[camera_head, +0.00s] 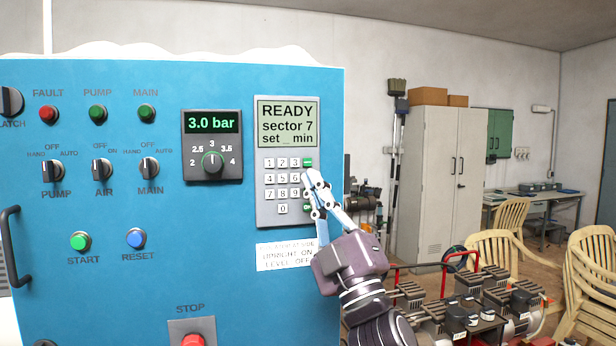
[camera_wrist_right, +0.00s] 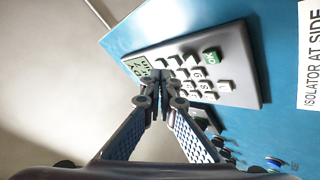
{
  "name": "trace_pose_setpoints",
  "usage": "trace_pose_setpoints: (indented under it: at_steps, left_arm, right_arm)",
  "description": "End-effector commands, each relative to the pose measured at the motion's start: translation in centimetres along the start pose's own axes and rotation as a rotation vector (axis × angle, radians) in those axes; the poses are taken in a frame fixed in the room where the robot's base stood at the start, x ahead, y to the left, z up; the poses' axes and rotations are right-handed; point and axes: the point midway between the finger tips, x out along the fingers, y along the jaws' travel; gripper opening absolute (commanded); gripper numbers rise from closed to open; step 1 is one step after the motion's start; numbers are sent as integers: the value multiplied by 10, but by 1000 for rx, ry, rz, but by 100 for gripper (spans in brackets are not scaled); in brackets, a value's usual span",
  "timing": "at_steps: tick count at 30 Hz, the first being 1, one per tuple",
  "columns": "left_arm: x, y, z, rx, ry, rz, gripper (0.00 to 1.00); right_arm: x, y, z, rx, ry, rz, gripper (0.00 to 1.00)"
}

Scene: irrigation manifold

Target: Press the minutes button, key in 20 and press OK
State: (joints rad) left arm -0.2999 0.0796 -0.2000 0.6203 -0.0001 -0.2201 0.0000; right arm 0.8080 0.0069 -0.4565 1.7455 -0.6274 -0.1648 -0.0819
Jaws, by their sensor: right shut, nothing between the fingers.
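The keypad unit (camera_head: 262,217) is a grey panel on the blue cabinet; it also shows tilted in the right wrist view (camera_wrist_right: 243,80). Its display (camera_head: 288,123) reads "READY, sector 7, set _ min". Number keys (camera_head: 282,178) sit below it. A green key (camera_head: 308,162) tops the right column; its label is too small to read. A green OK key (camera_wrist_right: 212,56) shows in the right wrist view. My right gripper (camera_head: 313,180) is shut and empty, its tips at the right column just below the top green key, hiding keys there. I cannot tell whether they touch. My left gripper is not in view.
A pressure dial unit (camera_head: 212,172) reading 3.0 bar is left of the keypad. Lamps, switches, START (camera_head: 80,241) and RESET (camera_head: 136,238) buttons and a red STOP button (camera_head: 193,341) are on the cabinet. Pumps (camera_head: 470,300) and chairs (camera_head: 495,250) stand at right.

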Motion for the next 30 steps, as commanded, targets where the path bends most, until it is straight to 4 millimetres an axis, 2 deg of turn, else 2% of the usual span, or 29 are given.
trace_pose_setpoints:
  at_steps: [6, 18, 30]
  left_arm:
    - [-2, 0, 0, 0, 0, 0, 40]
    - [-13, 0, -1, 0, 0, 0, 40]
    - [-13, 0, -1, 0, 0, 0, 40]
  right_arm:
    - [3, 0, -4, 1, 1, 0, 0]
    - [24, -9, -42, 1, 1, 0, 0]
    - [26, -10, -46, 0, 0, 0, 0]
